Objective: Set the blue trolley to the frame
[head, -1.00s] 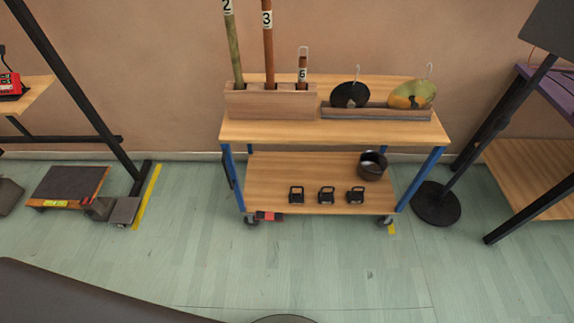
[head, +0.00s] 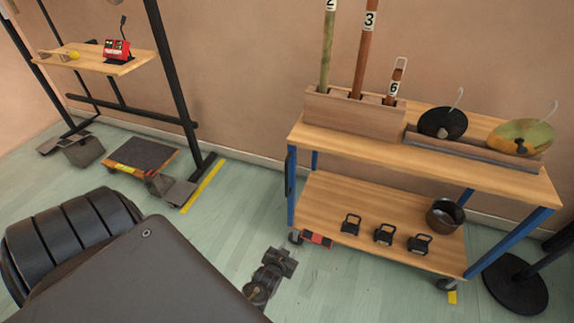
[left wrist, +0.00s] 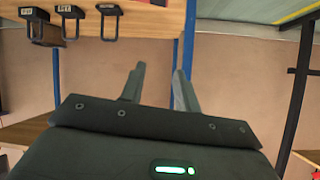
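The blue trolley (head: 430,168) has blue legs and two wooden shelves. It stands against the wall at the right of the head view, with a dark upright handle (head: 290,172) at its left end. The black frame (head: 172,80) stands apart to its left. My left gripper (head: 276,268) is low over the floor, in front of the trolley's left end. In the left wrist view its two fingers (left wrist: 160,86) are apart with nothing held between them; a blue leg (left wrist: 188,38) shows beyond them. My right gripper is not in view.
The trolley carries numbered tubes in a wooden block (head: 350,120), two lids (head: 442,122), a pot (head: 445,215) and several black clips (head: 384,234). A yellow floor strip (head: 203,186) lies beside the frame. A low dark platform (head: 140,155) sits under the frame. A round black base (head: 515,283) stands at right.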

